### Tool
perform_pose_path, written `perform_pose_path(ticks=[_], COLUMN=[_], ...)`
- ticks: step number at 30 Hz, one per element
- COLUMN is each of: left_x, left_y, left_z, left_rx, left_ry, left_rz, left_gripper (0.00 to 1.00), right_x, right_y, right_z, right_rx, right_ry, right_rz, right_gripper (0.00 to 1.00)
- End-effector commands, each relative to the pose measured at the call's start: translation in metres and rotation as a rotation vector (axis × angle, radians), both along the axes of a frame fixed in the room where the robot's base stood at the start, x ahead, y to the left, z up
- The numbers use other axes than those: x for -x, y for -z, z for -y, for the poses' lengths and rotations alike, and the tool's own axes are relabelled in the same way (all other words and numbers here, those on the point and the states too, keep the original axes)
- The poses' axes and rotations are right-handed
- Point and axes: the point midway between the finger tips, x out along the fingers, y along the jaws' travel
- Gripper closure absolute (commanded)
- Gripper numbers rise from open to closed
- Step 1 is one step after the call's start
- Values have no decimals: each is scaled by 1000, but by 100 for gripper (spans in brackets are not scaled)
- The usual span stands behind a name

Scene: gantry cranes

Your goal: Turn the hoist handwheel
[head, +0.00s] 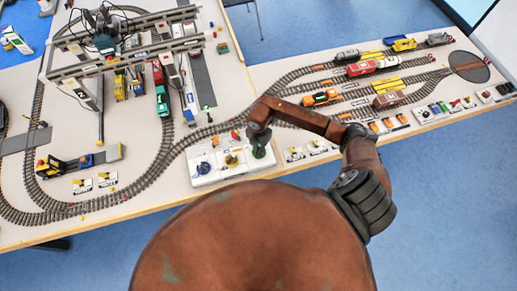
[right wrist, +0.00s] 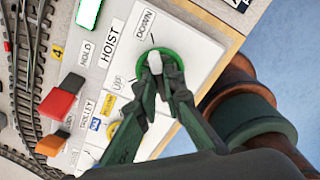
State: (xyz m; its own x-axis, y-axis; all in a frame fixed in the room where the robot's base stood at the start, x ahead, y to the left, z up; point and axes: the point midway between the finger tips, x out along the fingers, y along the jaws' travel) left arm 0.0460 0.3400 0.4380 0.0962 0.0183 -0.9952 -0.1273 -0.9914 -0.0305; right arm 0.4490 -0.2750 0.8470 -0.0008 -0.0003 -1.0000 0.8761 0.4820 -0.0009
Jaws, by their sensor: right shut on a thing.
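The hoist handwheel (right wrist: 143,60) is a green ring with a pale upright knob (right wrist: 155,62), on the white control panel (right wrist: 182,25) between the printed words DOWN and UP, beside the word HOIST. My right gripper (right wrist: 161,80) is shut on the knob, and its dark green fingers hide part of the wheel. In the head view my right gripper (head: 258,140) reaches down over the wheel at the right end of the panel (head: 205,181), covering most of it. My left gripper is not in view.
Left of the wheel in the right wrist view are a red block-like control (right wrist: 58,103) and a yellow-ringed trolley control (right wrist: 112,128). In the head view, the gantry crane (head: 110,65) stands at the back left. Tracks and trains (head: 370,66) fill much of the table.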

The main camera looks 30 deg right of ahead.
Motion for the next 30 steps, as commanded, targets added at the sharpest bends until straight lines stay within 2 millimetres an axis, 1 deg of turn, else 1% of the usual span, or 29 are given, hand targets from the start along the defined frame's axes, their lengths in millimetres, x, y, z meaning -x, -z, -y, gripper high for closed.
perform_pose_path(ticks=[8,21,30], left_x=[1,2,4], left_y=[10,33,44], left_z=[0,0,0], left_rx=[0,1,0], left_ry=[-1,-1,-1], left_rz=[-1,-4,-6], left_gripper=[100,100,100], right_x=[-1,-1,-1], right_y=[0,1,1], right_z=[0,1,1], right_rx=[1,0,2], right_ry=[-172,-563,-755], right_rz=[3,3,2], right_gripper=[100,100,100])
